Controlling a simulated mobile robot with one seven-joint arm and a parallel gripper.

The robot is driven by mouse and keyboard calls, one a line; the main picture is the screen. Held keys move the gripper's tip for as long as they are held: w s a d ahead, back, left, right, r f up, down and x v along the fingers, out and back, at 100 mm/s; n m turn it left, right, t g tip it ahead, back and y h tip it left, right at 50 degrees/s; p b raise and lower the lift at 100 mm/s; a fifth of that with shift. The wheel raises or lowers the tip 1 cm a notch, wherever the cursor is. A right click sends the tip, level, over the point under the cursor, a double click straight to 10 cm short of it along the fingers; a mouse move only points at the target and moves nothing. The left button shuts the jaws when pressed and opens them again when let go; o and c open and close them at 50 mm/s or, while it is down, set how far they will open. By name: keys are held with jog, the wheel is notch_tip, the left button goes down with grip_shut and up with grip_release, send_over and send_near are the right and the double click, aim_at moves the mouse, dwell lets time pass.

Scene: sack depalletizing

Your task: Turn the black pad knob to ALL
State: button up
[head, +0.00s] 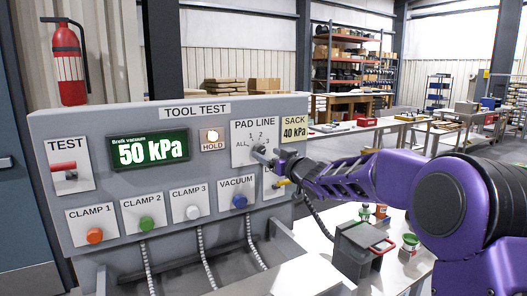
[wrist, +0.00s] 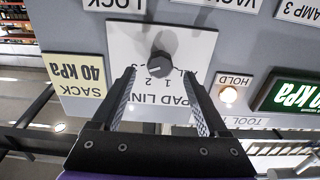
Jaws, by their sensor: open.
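The black pad knob (wrist: 160,64) sits on the white PAD LINE plate (wrist: 190,45), which appears upside down in the wrist view. The plate's marks 1 and 2 are readable; ALL and 3 are partly covered by my fingers. A small pale mark shows on the knob, but I cannot tell surely which label it faces. My gripper (wrist: 161,74) is open, with one finger on each side of the knob and a visible gap to each. In the head view, the PAD LINE plate (head: 252,129) shows ALL at left, and my gripper largely hides the knob.
The grey tool test panel (head: 90,125) also carries a VACUUM button (head: 239,201), several clamp buttons, a red TEST lever (head: 64,168) and a 50 kPa display (head: 150,150). A SACK 40 kPa sign (head: 294,129) is beside the plate. Hoses hang below the panel.

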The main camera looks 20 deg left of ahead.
aim_at(261, 151)
jog(key=shift+x, duration=1.65)
jog(key=shift+c, duration=0.4)
grip_shut()
